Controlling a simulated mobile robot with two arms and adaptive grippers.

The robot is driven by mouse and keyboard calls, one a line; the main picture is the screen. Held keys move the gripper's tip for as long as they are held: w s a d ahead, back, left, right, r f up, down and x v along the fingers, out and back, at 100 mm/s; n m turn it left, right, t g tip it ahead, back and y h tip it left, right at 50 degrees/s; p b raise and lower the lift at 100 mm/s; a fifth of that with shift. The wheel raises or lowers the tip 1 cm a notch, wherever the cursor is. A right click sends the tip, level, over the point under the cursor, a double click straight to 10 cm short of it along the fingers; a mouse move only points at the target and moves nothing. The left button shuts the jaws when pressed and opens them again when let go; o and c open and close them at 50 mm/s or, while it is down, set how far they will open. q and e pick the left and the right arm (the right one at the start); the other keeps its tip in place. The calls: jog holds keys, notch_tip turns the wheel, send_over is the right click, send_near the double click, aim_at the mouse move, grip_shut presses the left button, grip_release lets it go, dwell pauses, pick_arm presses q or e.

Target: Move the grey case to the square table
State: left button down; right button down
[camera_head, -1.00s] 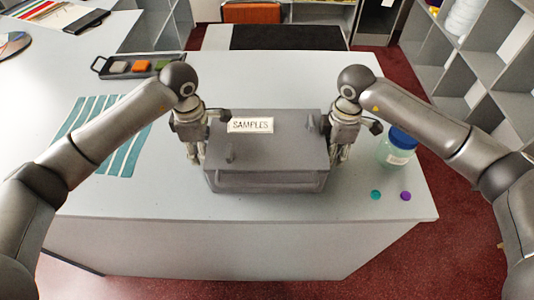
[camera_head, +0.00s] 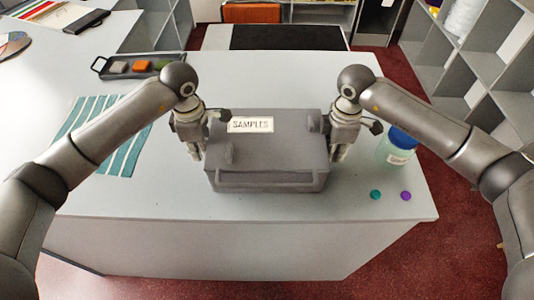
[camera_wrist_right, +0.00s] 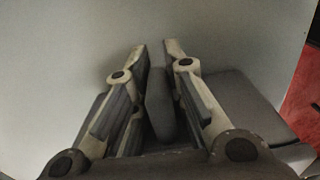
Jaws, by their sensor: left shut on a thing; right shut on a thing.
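The grey case (camera_head: 275,155) has a white SAMPLES label on its lid and rests on the light grey counter (camera_head: 200,206). My left gripper (camera_head: 199,154) is shut at the case's left side. My right gripper (camera_head: 340,153) is shut at its right side. In the right wrist view, the right gripper's fingers (camera_wrist_right: 161,75) close on a grey upright part of the case (camera_wrist_right: 160,105). The left gripper's contact is partly hidden. I cannot tell which surface is the square table.
A blue-lidded jar (camera_head: 398,147) stands close right of my right gripper. Teal (camera_head: 375,194) and purple (camera_head: 406,195) discs lie near the right edge. A striped teal sheet (camera_head: 122,150) and a dark tray (camera_head: 132,66) lie left. Shelves (camera_head: 470,70) stand right; a black-topped surface (camera_head: 290,37) is behind.

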pick_arm(q)
jog(key=shift+w+r, duration=0.1)
jog(key=shift+r, duration=0.1)
pick_arm(e)
jog(key=shift+w+r, duration=0.1)
jog(key=shift+r, duration=0.1)
